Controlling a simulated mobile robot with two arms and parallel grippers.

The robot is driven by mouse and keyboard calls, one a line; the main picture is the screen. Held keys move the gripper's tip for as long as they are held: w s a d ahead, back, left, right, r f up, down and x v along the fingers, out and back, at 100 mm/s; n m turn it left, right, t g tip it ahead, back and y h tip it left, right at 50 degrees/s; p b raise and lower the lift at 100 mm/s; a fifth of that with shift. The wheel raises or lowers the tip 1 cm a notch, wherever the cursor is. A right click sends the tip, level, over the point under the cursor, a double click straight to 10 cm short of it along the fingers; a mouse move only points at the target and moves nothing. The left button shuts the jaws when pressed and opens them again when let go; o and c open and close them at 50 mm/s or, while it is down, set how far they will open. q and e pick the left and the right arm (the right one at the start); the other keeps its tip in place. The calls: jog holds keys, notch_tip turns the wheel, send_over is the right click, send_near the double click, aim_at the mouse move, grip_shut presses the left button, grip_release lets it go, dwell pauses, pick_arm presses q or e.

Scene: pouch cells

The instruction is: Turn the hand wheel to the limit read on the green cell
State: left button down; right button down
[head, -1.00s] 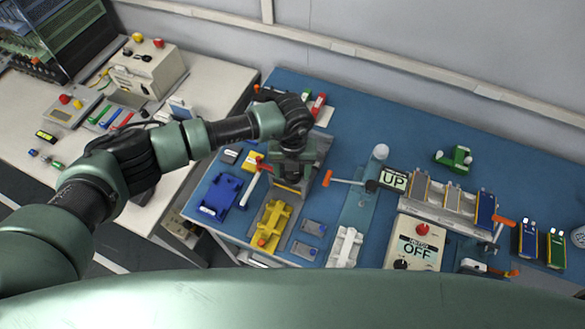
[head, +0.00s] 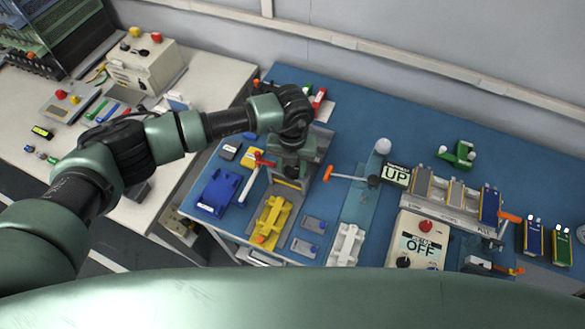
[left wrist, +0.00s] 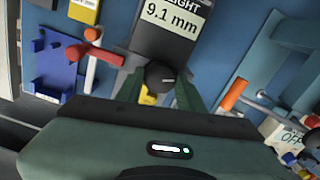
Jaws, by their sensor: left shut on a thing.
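In the left wrist view, a round black hand wheel (left wrist: 160,76) sits at the base of a dark display (left wrist: 172,27) reading 9.1 mm. My left gripper (left wrist: 158,90) is shut on the wheel, one green finger on each side. In the head view my left gripper (head: 291,166) is over the grey gauge (head: 321,150) and hides the wheel and display. A slim green cell (head: 561,246) stands upright at the far right beside a blue one; its print is too small to read. My right gripper is not in view.
Left of the gauge are a blue holder (head: 218,193) and a red-handled lever (head: 263,160). A yellow holder (head: 271,222) lies in front. To the right are an orange-handled lever (head: 345,174), an UP sign (head: 396,174), a cell rack (head: 450,214) and an OFF box (head: 420,240).

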aim_at(292, 169)
pick_arm(q)
jog(key=m+b, duration=0.4)
jog(key=b, duration=0.2)
jog(key=m+b, duration=0.4)
jog(key=b, duration=0.2)
jog(key=shift+w+f, duration=0.1)
jog(key=shift+f, duration=0.1)
jog(key=shift+r+m+b, duration=0.25)
jog(key=shift+m+b, duration=0.85)
jog(key=shift+b, duration=0.05)
jog(key=shift+r, duration=0.1)
jog(key=c, duration=0.9)
grip_release()
notch_tip(292, 169, up, 8)
jog(key=shift+f+b, duration=0.15)
jog(key=shift+b, duration=0.8)
